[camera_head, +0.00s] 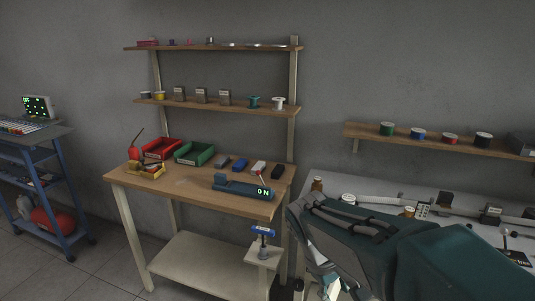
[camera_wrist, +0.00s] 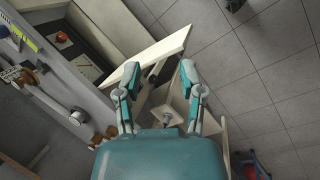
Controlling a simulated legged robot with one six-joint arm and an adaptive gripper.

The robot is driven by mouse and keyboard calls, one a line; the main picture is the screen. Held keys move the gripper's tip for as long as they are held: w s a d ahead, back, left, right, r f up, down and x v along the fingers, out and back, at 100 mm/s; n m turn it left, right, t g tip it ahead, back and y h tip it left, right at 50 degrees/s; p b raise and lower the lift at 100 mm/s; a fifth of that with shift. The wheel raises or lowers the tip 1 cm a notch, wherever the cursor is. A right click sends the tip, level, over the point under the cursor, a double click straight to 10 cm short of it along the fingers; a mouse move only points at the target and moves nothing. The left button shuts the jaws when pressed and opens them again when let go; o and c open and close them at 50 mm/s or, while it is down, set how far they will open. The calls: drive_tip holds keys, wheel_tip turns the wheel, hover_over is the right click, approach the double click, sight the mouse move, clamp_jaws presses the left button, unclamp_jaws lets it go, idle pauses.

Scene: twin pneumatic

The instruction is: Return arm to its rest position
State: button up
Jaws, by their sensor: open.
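My gripper (camera_wrist: 160,84) is open and empty in the wrist view, its two teal-tipped fingers apart. Behind the fingers in that view are pale wooden bench parts and the grey tiled floor. In the head view my teal and grey arm fills the lower right, in front of the grey bench. The gripper's fingertips cannot be made out clearly there.
A wooden workbench (camera_head: 190,191) stands left of my arm, with a red bin (camera_head: 162,149), a green bin (camera_head: 194,153) and a blue device (camera_head: 243,188) reading "ON". A blue-topped clamp stand (camera_head: 263,244) is near my arm. A blue cart (camera_head: 60,190) stands far left, with tiled floor between.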

drive_tip(key=s+d+r+m+t+y, duration=0.1)
drive_tip(key=s+r+m+t+y, duration=0.1)
drive_tip(key=s, duration=0.3)
drive_tip(key=s+d+r+m+t+y, duration=0.1)
drive_tip(key=s+r+m+t, duration=0.1)
drive_tip(key=s, duration=0.4)
drive_tip(key=shift+s+m+t+y, duration=0.25)
drive_tip(key=shift+m+t+y, duration=0.15)
drive_tip(key=shift+m+t, duration=0.55)
drive_tip(key=shift+d+r, duration=0.1)
drive_tip(key=shift+d, duration=0.1)
